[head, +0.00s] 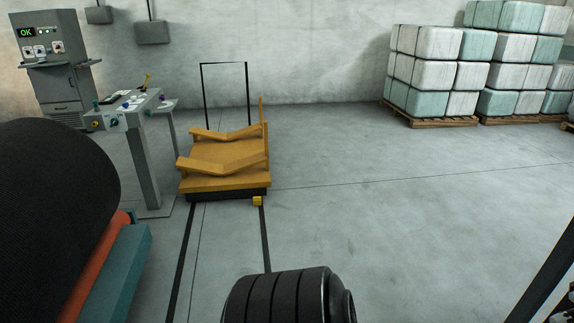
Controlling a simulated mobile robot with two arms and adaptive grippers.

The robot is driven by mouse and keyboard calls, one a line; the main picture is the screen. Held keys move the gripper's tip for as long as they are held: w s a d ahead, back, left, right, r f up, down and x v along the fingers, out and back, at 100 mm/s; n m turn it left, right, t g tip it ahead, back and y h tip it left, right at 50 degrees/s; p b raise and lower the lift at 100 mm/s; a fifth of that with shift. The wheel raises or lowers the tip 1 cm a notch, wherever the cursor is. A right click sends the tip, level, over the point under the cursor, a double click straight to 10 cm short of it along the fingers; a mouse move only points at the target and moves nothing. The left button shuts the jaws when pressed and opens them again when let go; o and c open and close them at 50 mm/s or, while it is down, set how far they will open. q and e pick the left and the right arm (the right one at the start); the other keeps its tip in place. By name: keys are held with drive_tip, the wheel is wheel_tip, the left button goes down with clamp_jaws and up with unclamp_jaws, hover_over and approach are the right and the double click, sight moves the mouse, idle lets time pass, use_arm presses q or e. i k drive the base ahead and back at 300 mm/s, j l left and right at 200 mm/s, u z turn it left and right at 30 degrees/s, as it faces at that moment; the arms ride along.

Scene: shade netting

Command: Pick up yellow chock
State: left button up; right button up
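The small yellow chock (257,201) sits on the floor in the head view, left of centre. It is at the front right corner of the yellow cart (223,183), close against its dark base. At this size I cannot tell whether the two touch. Neither of my grippers is in view.
A large black roll (55,215) lies on a teal frame (122,275) at left. Behind it stand a control pedestal (148,155) and a grey cabinet (60,85). Wrapped bales on pallets (436,121) stand at back right. Dark floor lines run forward from the cart; the central floor is clear.

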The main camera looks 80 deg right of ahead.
sight(257, 200)
drive_tip(key=l+z, duration=0.1)
drive_tip(key=z, duration=2.6)
drive_tip(key=i, duration=3.5)
